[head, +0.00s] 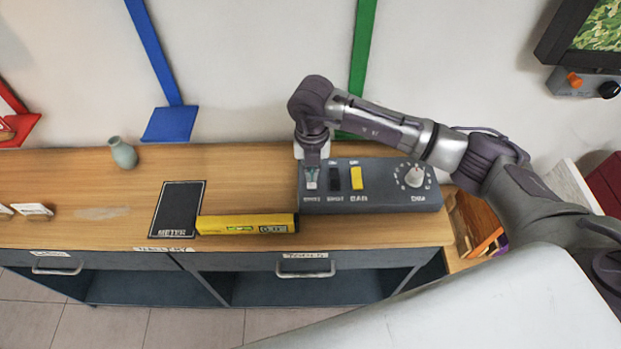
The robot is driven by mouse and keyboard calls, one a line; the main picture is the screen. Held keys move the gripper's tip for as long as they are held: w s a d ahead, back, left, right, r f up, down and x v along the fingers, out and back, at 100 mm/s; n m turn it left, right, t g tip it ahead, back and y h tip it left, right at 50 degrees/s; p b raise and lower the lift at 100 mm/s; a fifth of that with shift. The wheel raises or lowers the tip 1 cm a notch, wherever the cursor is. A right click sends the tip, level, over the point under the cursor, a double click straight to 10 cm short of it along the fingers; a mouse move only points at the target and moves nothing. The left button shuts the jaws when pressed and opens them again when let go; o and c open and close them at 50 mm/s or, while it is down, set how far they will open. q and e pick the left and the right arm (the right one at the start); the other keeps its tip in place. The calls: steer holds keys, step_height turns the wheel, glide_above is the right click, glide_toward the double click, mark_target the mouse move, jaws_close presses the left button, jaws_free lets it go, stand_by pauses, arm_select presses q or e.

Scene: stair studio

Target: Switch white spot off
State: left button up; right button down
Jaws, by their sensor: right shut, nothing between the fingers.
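A dark grey control box (388,203) stands on the wooden counter at centre right. It carries a white switch (310,184) at its left end, a black switch (335,179), a yellow switch (357,178) and a white dial (414,177) at the right. Small labels run below them, too small to read surely. My right gripper (312,171) is shut and empty, pointing down over the white switch. Its fingertips hide the upper part of that switch. I cannot tell whether they touch it or which way it is tipped. My left gripper is not in view.
A yellow box (247,224) lies against the control box's front left, beside a black mat (177,210) marked METER. A grey-green vase (123,153) stands at the back left. Blue (170,124) and green (360,60) strips stand at the wall. An orange-and-black-knobbed unit (585,84) hangs upper right.

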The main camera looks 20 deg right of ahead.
mark_target(312, 184)
steer(key=shift+f+b, duration=1.05)
steer(key=shift+f, duration=0.3)
stand_by(0.6)
steer(key=shift+r, duration=0.1)
steer(key=shift+r+p, duration=2.3)
steer(key=shift+r, duration=1.15)
